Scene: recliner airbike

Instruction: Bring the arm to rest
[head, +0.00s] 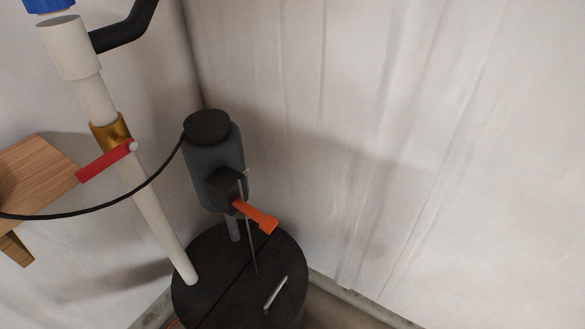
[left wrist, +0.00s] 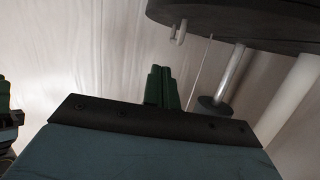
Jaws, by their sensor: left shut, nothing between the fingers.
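My left gripper (left wrist: 160,86) shows in the left wrist view, its green fingers together and nothing between them. It is apart from the round black lid (left wrist: 250,22), which shows at the upper right of that view. At the left edge of that view, part of what looks like my right gripper (left wrist: 5,98) shows; most of it is cut off, and I cannot tell its jaw state. Neither gripper shows in the head view.
In the head view, the black drum lid (head: 230,290) carries a dark cylinder (head: 212,160) with an orange lever (head: 256,216). A white pipe (head: 155,220) with a red-handled valve (head: 103,162) stands beside it. A wooden shelf (head: 35,168) is at left. Pale sheeting covers the walls.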

